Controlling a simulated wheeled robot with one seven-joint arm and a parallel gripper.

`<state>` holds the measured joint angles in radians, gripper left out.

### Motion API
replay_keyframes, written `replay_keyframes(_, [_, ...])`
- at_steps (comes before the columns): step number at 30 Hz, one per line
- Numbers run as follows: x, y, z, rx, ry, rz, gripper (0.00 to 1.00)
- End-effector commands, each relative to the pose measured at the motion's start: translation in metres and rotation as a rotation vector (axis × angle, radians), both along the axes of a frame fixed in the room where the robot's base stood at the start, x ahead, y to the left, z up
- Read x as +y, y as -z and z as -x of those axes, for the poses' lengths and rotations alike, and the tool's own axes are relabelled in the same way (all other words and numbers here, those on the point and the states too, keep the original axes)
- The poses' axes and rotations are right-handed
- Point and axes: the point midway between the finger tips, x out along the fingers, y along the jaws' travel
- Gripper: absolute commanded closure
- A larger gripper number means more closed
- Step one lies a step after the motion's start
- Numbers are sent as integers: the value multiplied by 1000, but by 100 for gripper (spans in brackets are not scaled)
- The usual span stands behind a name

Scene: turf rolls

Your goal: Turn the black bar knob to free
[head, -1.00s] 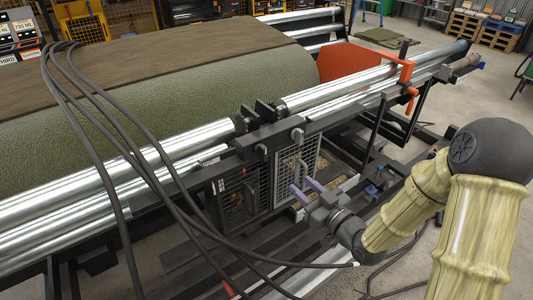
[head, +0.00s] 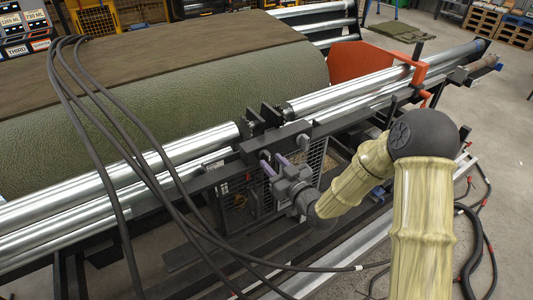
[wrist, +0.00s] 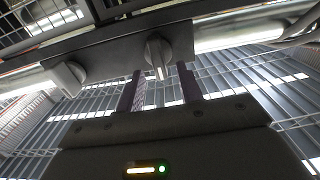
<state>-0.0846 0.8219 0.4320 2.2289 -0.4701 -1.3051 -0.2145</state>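A dark grey bar knob (wrist: 157,52) sits on a dark plate (wrist: 105,52) in the wrist view, its paler bar edge pointing toward my gripper. A second, lighter grey knob (wrist: 66,77) is on the same plate to its left. My gripper (wrist: 159,70) is open and empty. Its two purple fingers are apart, one on either side of the dark knob, with the tips near it; I cannot tell whether they touch it. In the head view my gripper (head: 274,161) is at the front of the machine's control plate (head: 282,139), and the other knob (head: 303,141) shows to its right.
Steel rollers (head: 180,152) and a green turf roll (head: 230,90) lie behind the plate. Black hoses (head: 125,150) drape across the left. A mesh guard (head: 316,157) is below the plate. An orange bracket (head: 355,64) stands to the right.

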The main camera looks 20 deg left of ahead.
Motion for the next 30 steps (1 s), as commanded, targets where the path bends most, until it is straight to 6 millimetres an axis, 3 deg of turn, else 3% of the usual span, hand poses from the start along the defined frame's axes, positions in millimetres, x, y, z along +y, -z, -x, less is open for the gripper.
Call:
replay_keyframes(14, [18,0,-6,-1,-1,1,64])
replay_keyframes(15, [20,0,-5,-1,-3,1,66])
replay_keyframes(21, [23,0,-3,-1,-10,1,100])
replay_keyframes(30, [17,1,-6,11,0,-8,100])
